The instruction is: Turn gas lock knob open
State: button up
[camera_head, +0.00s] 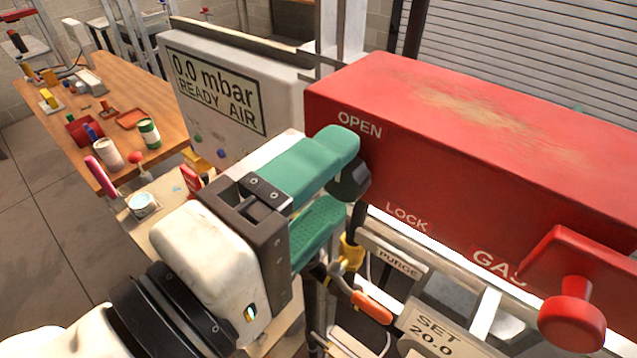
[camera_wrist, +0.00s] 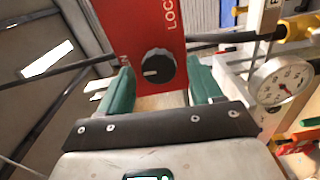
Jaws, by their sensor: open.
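The red gas box (camera_head: 470,130) fills the right of the head view, with OPEN printed above LOCK on its face. Its black round knob (camera_head: 352,186) is partly hidden behind my fingers there. In the wrist view the knob (camera_wrist: 158,68) shows whole, with a white mark on its left side, and LOCK is printed above it. My gripper (camera_head: 340,177) has two green fingers, spread apart and empty. In the wrist view its fingers (camera_wrist: 160,84) stand on either side of the knob, with gaps showing; I cannot tell whether either touches it.
A red T-shaped handle (camera_head: 570,310) sticks out at the lower right. A grey display unit (camera_head: 215,95) reads 0.0 mbar, READY AIR. Hoses and a PURGE label (camera_head: 400,263) lie below the box. A pressure gauge (camera_wrist: 282,80) is at right. A cluttered wooden bench (camera_head: 120,90) stands at left.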

jog(key=b+v, duration=0.3)
jog(key=v, duration=0.7)
jog(key=shift+s+a, duration=0.3)
